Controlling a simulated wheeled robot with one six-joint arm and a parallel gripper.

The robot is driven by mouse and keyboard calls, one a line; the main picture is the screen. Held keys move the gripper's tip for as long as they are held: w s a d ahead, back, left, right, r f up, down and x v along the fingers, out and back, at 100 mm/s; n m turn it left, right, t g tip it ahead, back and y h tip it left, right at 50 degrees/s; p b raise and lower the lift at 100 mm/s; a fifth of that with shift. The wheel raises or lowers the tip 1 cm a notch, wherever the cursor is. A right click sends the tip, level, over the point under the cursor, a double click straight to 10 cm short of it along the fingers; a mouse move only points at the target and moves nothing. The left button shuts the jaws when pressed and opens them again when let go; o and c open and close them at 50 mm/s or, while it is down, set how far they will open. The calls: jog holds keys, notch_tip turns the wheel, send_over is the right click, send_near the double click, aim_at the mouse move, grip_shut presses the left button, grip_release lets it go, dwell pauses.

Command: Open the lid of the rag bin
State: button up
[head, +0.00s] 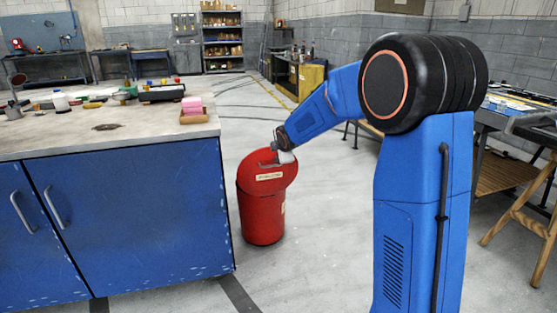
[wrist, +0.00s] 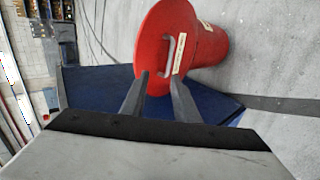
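The rag bin (head: 262,215) is a red cylinder standing on the floor just right of the blue cabinet. Its round red lid (head: 284,180) slants towards the head camera and carries a pale label; I cannot tell whether it is raised off the rim. In the wrist view the lid (wrist: 152,38) fills the upper middle, with a grey bar handle (wrist: 171,45) beside the label. My gripper (head: 272,163) is at the lid's upper part. In the wrist view its two fingers (wrist: 159,76) are apart, with the handle's near end just beyond the gap. Contact with the handle is unclear.
The blue cabinet (head: 140,220) with a worktop (head: 60,138) stands close left of the bin. A pink block in a small tray (head: 194,117) sits at its corner. Floor in front of the bin is clear.

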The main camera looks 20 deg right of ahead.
jog(key=shift+s+r, duration=0.25)
jog(key=shift+c, duration=0.7)
jog(key=shift+f, duration=0.15)
jog(key=c, duration=0.5)
jog(key=w+a+f+t, duration=0.1)
jog(key=f, duration=0.1)
jog(key=w+a+f+t+y, duration=0.1)
jog(key=w+f, duration=0.1)
jog(key=f, duration=0.1)
jog(key=w+a+f+t, duration=0.1)
jog(key=f, duration=0.2)
jog(key=shift+w+n+y, duration=0.2)
jog(key=shift+n+y, duration=0.1)
grip_shut()
jog(key=s+d+f+t+h, duration=0.2)
jog(key=s+d+f+t, duration=0.2)
jog(key=s+f+t, duration=0.6)
jog(key=w+r+g, duration=0.1)
jog(key=w+r, duration=0.3)
jog(key=w, duration=0.9)
jog(key=shift+r+m, duration=0.2)
jog(key=shift+m, duration=0.2)
